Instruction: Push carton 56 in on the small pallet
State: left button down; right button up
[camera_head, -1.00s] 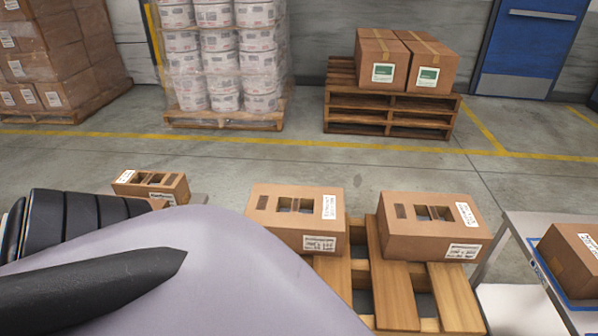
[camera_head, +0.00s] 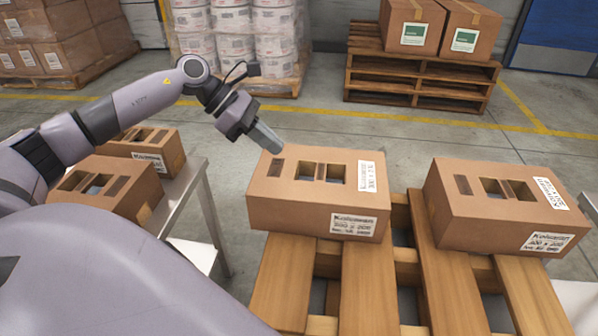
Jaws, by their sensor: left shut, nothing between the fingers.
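Two brown cartons with cut-out slots in their tops stand on the small wooden pallet (camera_head: 368,285). The left carton (camera_head: 300,213) sits near the pallet's far left, and the right carton (camera_head: 478,221) sits apart from it at the far right. Both bear white labels; I cannot read a number 56 on either. My left gripper (camera_head: 268,141) is shut and empty, its fingers pointing down and right by the left carton's far left top corner. I cannot tell whether they touch it. My right gripper is not in view.
Two more slotted cartons (camera_head: 110,190) (camera_head: 148,150) stand on a metal table (camera_head: 190,188) at the left, under my left arm. Behind are a stacked pallet (camera_head: 420,82) with two boxes and wrapped buckets (camera_head: 235,38). The floor between is clear.

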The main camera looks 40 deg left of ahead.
aim_at(325, 173)
pick_arm(q)
jog(key=shift+a+f, duration=0.1)
jog(key=shift+a, duration=0.35)
jog(key=x, duration=0.8)
jog(key=shift+w+d+f, duration=0.1)
jog(key=shift+d+f, duration=0.1)
jog(key=shift+f, duration=0.05)
jog(key=shift+w+d+f, duration=0.2)
jog(key=shift+d+f, duration=0.05)
jog(key=shift+f, duration=0.05)
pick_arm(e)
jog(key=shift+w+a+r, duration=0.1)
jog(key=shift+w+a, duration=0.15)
pick_arm(q)
jog(key=d, duration=0.1)
jog(key=w+d, duration=0.1)
jog(key=d, duration=0.1)
jog(key=w+d, duration=0.1)
jog(key=shift+w+d, duration=0.2)
jog(key=shift+d, duration=0.15)
jog(key=shift+f, duration=0.1)
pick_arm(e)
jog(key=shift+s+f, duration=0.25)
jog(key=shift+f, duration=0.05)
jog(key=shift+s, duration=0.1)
